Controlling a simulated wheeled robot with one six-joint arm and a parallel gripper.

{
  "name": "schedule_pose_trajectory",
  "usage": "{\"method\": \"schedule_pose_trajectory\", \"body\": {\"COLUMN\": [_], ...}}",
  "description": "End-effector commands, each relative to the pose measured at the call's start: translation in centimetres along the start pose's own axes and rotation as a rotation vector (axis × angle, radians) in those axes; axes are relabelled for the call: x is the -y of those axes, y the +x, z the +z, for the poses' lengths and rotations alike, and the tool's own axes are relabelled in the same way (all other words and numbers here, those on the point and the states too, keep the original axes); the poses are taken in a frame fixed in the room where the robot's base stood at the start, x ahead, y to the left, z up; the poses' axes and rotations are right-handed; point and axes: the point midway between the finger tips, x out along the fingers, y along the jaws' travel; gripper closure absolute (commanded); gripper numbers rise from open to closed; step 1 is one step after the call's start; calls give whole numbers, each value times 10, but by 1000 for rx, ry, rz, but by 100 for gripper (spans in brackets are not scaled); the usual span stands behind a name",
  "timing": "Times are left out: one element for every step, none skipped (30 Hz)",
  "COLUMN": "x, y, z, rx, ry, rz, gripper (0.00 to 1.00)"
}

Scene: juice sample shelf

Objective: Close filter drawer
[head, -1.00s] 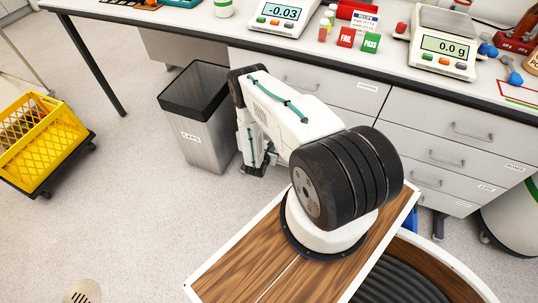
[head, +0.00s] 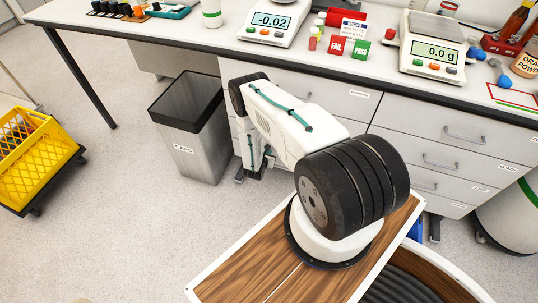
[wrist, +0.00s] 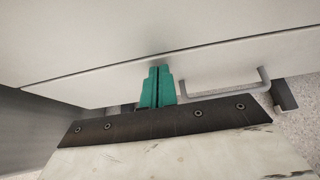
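No label in view can be read clearly as "filter", so I cannot tell for sure which drawer is the filter drawer. The bench has a left drawer front (head: 340,101) with a small label, partly hidden behind my arm, and a right column of drawers (head: 455,133). All fronts I can see look flush. In the wrist view, my gripper's green fingers (wrist: 157,86) are together with nothing between them. They point at a pale drawer front (wrist: 215,62), beside a metal bar handle (wrist: 230,91) to their right. Whether they touch the front is unclear. The gripper is mostly hidden in the head view.
A grey bin (head: 190,130) labelled "CAPS" stands left of my arm. A yellow crate (head: 35,155) on a wheeled base is at far left. Scales, bottles and cards stand on the bench top (head: 215,37). A white drum (head: 512,215) is at right. Floor between crate and bin is clear.

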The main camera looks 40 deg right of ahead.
Motion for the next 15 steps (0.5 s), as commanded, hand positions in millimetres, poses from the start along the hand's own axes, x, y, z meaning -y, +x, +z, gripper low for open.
{"method": "schedule_pose_trajectory", "body": {"x": [-3, -3, -3, -4, -4, -5, -6, -7, -8, -9, -9, -10, -10, -9, -10], "y": [6, 5, 3, 1, -2, -6, -11, -16, -24, -30, -35, -46, -54, -62, -72], "z": [11, 11, 10, 8, 7, 4, 0, -4, -9, -14, -18, -16, -16, -16, -17], "rx": [17, 17, 17, 17, 17, 16, 15, 12, 9, 7, 5, 6, 6, 4, 4], "ry": [17, 17, 17, 17, 16, 14, 12, 9, 5, 2, 0, 1, 0, 0, -2], "rz": [-2, -2, -3, -3, -2, -1, 1, 2, 3, 3, 4, 5, 4, 4, 6], "gripper": [100, 100, 100, 100, 100, 100, 100, 100, 100, 100, 100, 100, 100, 100, 100]}}
